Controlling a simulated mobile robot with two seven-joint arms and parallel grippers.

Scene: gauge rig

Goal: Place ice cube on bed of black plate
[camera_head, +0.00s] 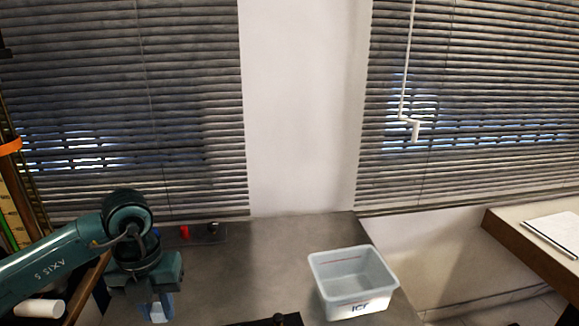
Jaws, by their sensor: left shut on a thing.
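My left gripper (153,298) points down over the left part of the grey counter. It is shut on a small pale blue block (157,310), which looks like the ice cube; the fingers cover part of it. A black piece with a small knob (279,318) shows at the bottom edge, mostly cut off; I cannot tell whether it belongs to the black plate. A pale bin marked ICE (340,306) stands on the counter to the right and looks empty inside. My right gripper is out of view.
A dark strip with small red and black items (203,232) lies at the back. A white cylinder (40,308) is at lower left. A separate ledge with a white pad (556,232) is at right.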

